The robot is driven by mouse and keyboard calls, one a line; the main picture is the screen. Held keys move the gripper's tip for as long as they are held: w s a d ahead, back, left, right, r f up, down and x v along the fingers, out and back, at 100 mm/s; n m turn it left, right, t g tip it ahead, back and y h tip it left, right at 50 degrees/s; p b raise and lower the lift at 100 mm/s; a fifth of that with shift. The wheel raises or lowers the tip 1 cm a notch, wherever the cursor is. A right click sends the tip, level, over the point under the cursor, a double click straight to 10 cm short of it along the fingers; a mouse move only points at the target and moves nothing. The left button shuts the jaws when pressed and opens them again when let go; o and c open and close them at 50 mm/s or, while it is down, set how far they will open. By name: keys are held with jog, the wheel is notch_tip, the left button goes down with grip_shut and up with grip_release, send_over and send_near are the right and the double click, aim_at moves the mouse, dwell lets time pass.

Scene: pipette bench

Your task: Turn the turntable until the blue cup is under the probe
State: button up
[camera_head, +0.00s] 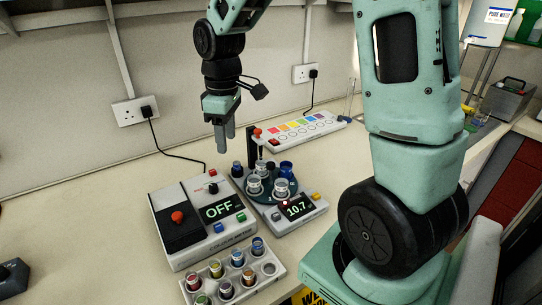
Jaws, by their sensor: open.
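The dark blue turntable (268,197) sits on a grey meter with a display reading 10.7 (298,207). Several cups stand on it. The blue cup (286,168) appears to be at the turntable's back right. Pale cups stand at the front left (254,187), the front right (281,188) and the back. The probe (260,148), with a red top, hangs by a black post over the back of the turntable, above the pale back cup (261,167). The blue cup is to the right of the probe. My gripper (226,148) is open and empty, pointing down, left of and above the turntable.
A second device (183,215) with an OFF display stands left of the meter. A tray of colored vials (235,277) lies in front. A dark blue round piece (237,169) is at the turntable's left. A color-keyed panel (299,128) is behind. The bench at left is mostly clear.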

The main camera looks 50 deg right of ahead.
jog(key=p, duration=0.1)
send_over(271, 163)
jog(key=shift+m, duration=0.3)
notch_tip(271, 163, down, 17)
jog(key=p, duration=0.3)
jog(key=shift+a+r+p, duration=0.1)
jog(key=shift+p, duration=0.25)
grip_shut()
